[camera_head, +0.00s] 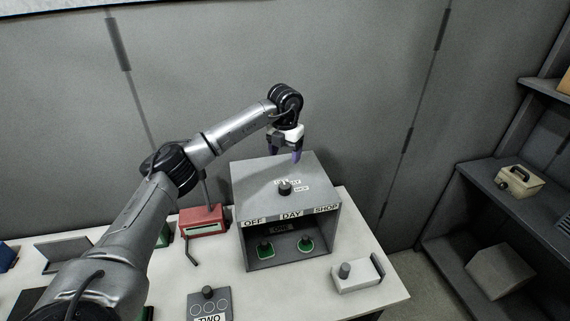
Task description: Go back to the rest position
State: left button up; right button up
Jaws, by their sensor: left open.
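My left arm comes in from the left, and its gripper (287,150) hangs above the back part of the grey oven box (262,182). The gripper points down, with its jaws open and nothing visible between them. The box has a dark knob (285,187) on top with small labels around it. Its front edge carries the words OFF, DAY and SHOP, and its front is open. Inside stand two dark knobbed pieces on green bases (305,244). Whether the fingertips touch the box top cannot be told. My right gripper is not in view.
A red device (204,220) stands left of the box. A grey plate marked TWO (209,304) lies in front, and a white block with a grey knob (357,275) sits at right. A dark shelf unit (480,190) stands beyond the white table's right edge.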

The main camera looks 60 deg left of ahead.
pick_arm(q)
jog(key=shift+r, duration=0.45)
dwell(0.5)
